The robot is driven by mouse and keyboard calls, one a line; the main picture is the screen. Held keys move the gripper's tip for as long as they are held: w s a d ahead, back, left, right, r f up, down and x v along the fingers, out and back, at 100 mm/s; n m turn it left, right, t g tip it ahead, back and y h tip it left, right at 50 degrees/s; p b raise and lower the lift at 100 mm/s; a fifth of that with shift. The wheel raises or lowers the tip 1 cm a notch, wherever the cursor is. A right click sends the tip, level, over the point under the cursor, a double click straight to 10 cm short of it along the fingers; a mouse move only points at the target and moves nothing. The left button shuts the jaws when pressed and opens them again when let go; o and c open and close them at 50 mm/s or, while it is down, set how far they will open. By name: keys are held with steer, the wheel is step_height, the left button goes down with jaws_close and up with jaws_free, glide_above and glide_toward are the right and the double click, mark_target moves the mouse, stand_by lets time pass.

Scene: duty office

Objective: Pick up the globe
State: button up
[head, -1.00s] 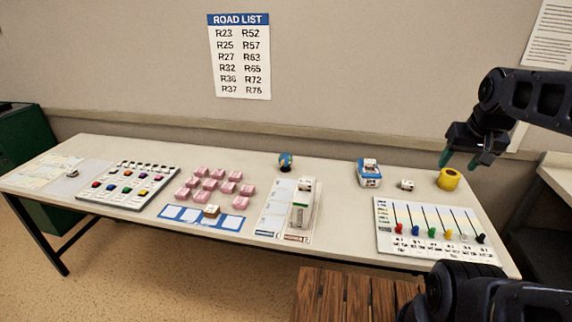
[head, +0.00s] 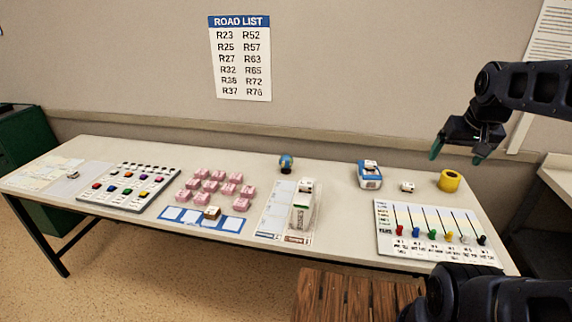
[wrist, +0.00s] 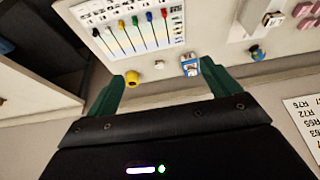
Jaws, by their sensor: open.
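The globe (head: 286,163) is a small dark blue ball with some yellow. It stands near the back edge of the table (head: 330,172), right of the pink blocks. It also shows in the wrist view (wrist: 257,53) at the right, outside my fingers. My gripper (head: 457,150) is open and empty, high above the table's right end near the yellow roll. It is well to the right of the globe. In the wrist view my gripper (wrist: 163,88) shows its two green fingers wide apart, with nothing between them within reach.
A blue and white box (head: 370,177), a small white block (head: 407,187) and a yellow roll (head: 449,181) stand along the back right. A slider board (head: 432,215) lies in front of them. Pink blocks (head: 210,182) and a white upright holder (head: 303,208) flank the globe's front. A wall stands close behind.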

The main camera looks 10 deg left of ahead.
steer(key=w+a+r, duration=0.1)
steer(key=w+a, duration=0.3)
steer(key=w, duration=0.5)
steer(key=w+a+r, duration=0.1)
steer(key=w+a, duration=0.2)
steer(key=w, duration=0.7)
steer(key=w+a+f+n, duration=0.1)
steer(key=w+a+f, duration=0.4)
steer(key=w+a, duration=0.85)
steer(key=n+h, duration=0.1)
steer(key=n, duration=0.1)
glide_above(283, 157)
steer(key=s, duration=0.3)
steer(key=f, duration=2.6)
steer(key=shift+w+a+f, duration=0.1)
steer(key=shift+w, duration=0.15)
steer(key=x, duration=0.5)
steer(key=shift+d+x, duration=0.15)
steer(key=shift+x, duration=1.25)
steer(key=shift+d+x, duration=0.15)
steer(key=shift+x, duration=1.25)
steer(key=shift+w, duration=0.15)
